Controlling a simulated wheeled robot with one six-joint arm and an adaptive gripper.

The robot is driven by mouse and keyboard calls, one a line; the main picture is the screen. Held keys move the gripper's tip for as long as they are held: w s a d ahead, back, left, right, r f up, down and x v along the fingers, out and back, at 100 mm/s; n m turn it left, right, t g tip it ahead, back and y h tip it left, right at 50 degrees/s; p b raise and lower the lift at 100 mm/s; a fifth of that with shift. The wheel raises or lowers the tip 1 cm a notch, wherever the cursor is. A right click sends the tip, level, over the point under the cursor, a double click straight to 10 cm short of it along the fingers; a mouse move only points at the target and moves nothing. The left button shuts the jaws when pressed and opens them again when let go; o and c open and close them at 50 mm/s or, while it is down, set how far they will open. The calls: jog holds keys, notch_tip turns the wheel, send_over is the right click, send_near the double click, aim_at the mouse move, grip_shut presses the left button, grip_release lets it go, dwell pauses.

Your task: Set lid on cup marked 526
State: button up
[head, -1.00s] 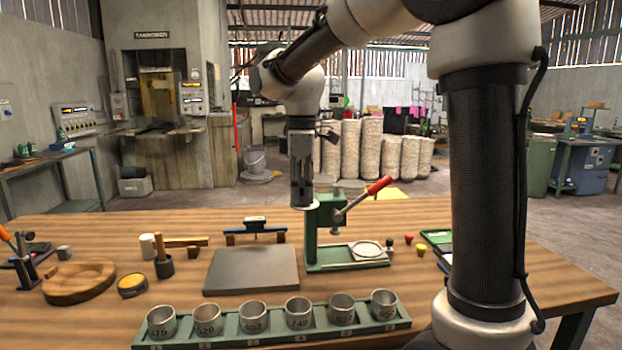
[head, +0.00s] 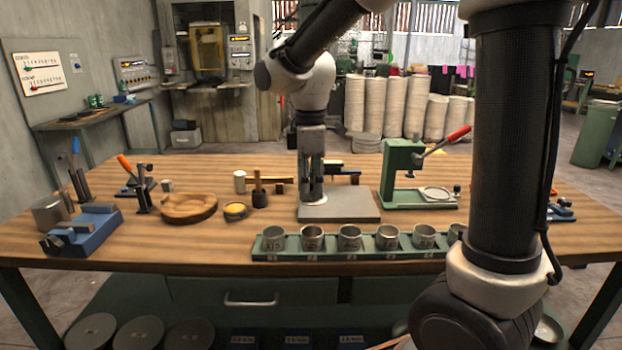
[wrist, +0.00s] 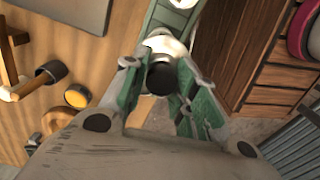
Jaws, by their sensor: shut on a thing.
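My gripper (head: 314,198) points down over the grey plate, behind the row of cups. In the wrist view my gripper (wrist: 160,88) is shut on a black knob (wrist: 160,76), apparently the lid's; the lid's disc is not clear. A shiny round metal surface (wrist: 163,43) shows just beyond the knob; I cannot tell whether it is lid or cup. The cup marked 526 (head: 312,239) is second from the left in the green rack (head: 348,256). Its number is blurred now but readable earlier. Several similar metal cups stand beside it.
The grey plate (head: 345,210) lies behind the rack. A green press with a red handle (head: 403,172) stands to the right. A wooden dish (head: 188,208), a yellow-topped tin (head: 235,210) and a blue vise (head: 85,232) are on the left. My arm column hides the rack's right end.

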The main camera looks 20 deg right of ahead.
notch_tip(320, 180, down, 6)
dwell(0.5)
jog(key=shift+f, duration=1.55)
dwell(1.3)
jog(key=o, duration=1.1)
jog(key=shift+c, duration=0.2)
jog(key=o, duration=0.4)
jog(key=shift+r, duration=0.1)
jog(key=shift+r, duration=3.95)
